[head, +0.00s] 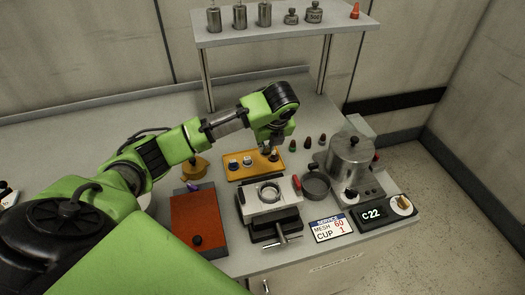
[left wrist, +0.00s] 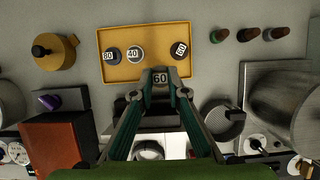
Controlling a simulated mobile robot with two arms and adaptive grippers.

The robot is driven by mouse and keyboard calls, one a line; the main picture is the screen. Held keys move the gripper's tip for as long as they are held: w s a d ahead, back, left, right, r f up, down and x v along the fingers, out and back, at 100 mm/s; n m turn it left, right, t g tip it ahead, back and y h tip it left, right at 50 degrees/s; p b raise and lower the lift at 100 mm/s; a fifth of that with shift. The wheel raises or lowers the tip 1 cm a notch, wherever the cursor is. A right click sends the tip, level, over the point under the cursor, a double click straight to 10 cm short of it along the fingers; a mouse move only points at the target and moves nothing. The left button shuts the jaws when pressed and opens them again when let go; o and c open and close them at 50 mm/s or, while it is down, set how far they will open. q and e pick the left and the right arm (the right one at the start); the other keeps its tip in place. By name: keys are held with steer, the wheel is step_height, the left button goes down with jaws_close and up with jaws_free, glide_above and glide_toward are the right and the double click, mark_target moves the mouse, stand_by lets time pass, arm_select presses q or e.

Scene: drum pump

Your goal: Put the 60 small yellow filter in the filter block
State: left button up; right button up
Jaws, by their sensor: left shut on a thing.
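My left gripper (head: 270,146) is shut on a small filter with a dark top marked 60 (left wrist: 160,77). In the left wrist view my left gripper (left wrist: 160,84) holds it between the fingertips, near the front edge of the yellow tray (head: 240,178); its yellow part cannot be made out. The tray also shows in the left wrist view (left wrist: 150,38), with other filters on it, two marked 80 (left wrist: 113,54) and 40 (left wrist: 135,53). The pale filter block (head: 289,187) with a round ring opening (head: 269,192) stands in front of the tray. My right gripper is out of view.
A red-brown block (head: 200,222) stands left of the filter block. A round dark pan (head: 316,186) and a metal pot (head: 350,157) stand to its right. A card (head: 330,228) reads MESH 60, CUP 1. Small coloured-tipped plugs (head: 307,141) stand behind. A shelf (head: 270,38) rises at the back.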

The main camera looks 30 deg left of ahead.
arm_select(q)
steer(key=s+d+r+p, duration=0.4)
steer(key=s+d+r, duration=0.1)
steer(key=d+r, duration=0.2)
steer(key=shift+s+d+r, duration=0.35)
steer(key=shift+s+d, duration=0.05)
stand_by(0.4)
